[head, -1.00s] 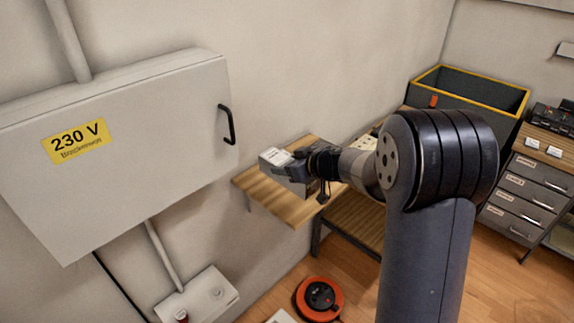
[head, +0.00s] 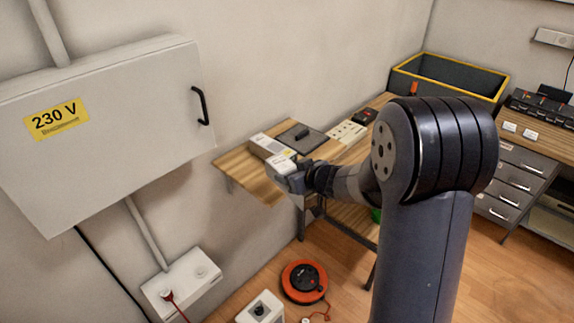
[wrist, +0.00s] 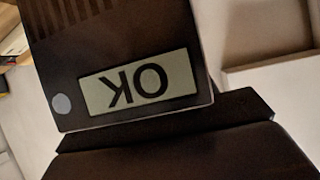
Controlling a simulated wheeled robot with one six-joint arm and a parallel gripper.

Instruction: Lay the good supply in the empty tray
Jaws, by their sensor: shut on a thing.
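My gripper (head: 290,180) is shut on a supply at the front edge of the wooden wall shelf (head: 240,168). In the wrist view the supply (wrist: 75,95) is a dark unit with a pale display reading "OK", seen reversed. In the head view only a light part of it (head: 282,166) shows by the jaws. Another pale, box-shaped unit (head: 264,145) lies on the shelf just behind. A dark flat square piece (head: 299,136) with a small black part on it lies beside that; I cannot tell whether it is a tray. The fingertips are not clear.
A grey 230 V cabinet (head: 110,130) juts from the wall at left. A beige panel (head: 346,133) and a black-and-red box (head: 365,117) lie farther back. A yellow-rimmed dark crate (head: 449,80) stands in the corner. An orange cable reel (head: 304,282) is on the floor.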

